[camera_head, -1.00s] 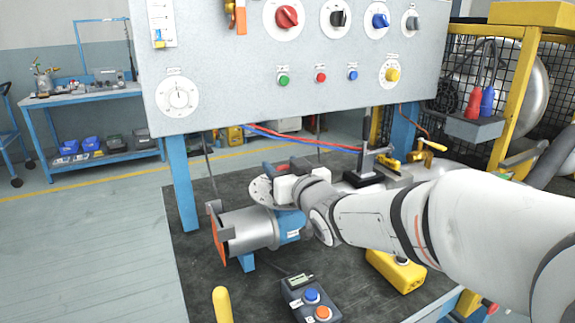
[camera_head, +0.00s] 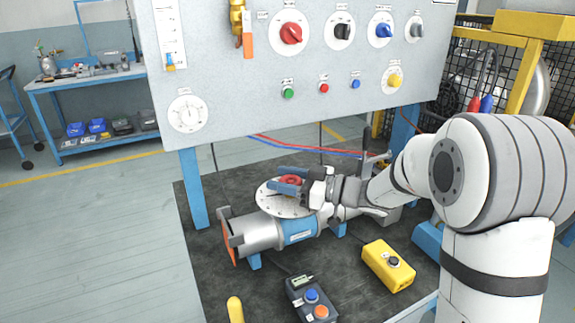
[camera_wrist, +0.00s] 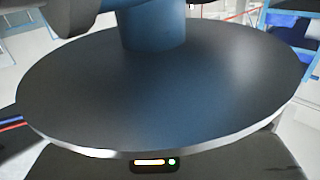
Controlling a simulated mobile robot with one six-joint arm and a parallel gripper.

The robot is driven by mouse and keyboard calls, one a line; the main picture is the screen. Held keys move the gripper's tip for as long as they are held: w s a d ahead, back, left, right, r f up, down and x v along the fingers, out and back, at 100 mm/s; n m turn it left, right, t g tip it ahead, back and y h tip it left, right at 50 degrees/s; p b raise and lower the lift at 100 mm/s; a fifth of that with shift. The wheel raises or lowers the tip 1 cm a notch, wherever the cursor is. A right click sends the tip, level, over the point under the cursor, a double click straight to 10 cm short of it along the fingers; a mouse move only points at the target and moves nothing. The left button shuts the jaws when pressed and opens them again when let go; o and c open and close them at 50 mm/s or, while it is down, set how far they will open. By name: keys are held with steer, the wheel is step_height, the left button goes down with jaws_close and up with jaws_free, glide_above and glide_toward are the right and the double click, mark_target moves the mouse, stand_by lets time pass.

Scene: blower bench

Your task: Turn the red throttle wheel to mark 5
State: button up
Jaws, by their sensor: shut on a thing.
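The red throttle wheel (camera_head: 292,179) is small and sits over a pale round dial plate (camera_head: 272,203) on top of the blower. The blower (camera_head: 256,232) is a silver and blue cylinder lying on the dark mat. My gripper (camera_head: 284,180) reaches in from the right with its blue fingers on either side of the wheel, shut on it. The fingers and wrist cover part of the wheel and dial. The marks on the plate are too small to read, and I cannot tell which one the wheel points to. The wheel is not clear in the wrist view.
A grey panel (camera_head: 240,100) with knobs and buttons stands behind the blower. A yellow button box (camera_head: 388,267) and a dark two-button box (camera_head: 312,300) lie on the mat (camera_head: 205,265) in front. Red and blue hoses (camera_head: 305,147) run behind. The wrist view shows a large dark disc.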

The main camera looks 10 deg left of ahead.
steer(key=shift+s+r+n+g+p, duration=0.1)
steer(key=shift+n+g+p, duration=0.7)
steer(key=shift+g, duration=0.55)
steer(key=shift+r+n+g+p, duration=0.1)
steer(key=shift+n+g+p, duration=0.65)
steer(key=shift+g, duration=0.6)
steer(key=shift+n+g, duration=0.3)
steer(key=shift+n, duration=0.15)
steer(key=o, duration=0.6)
steer(key=shift+c, duration=0.2)
steer(key=o, duration=0.4)
steer(key=shift+f, duration=0.15)
steer(key=shift+d, duration=0.1)
steer(key=d, duration=0.5)
steer(key=w+d, duration=0.1)
steer(key=d, duration=0.1)
steer(key=shift+w+d, duration=0.1)
steer(key=shift+d, duration=0.2)
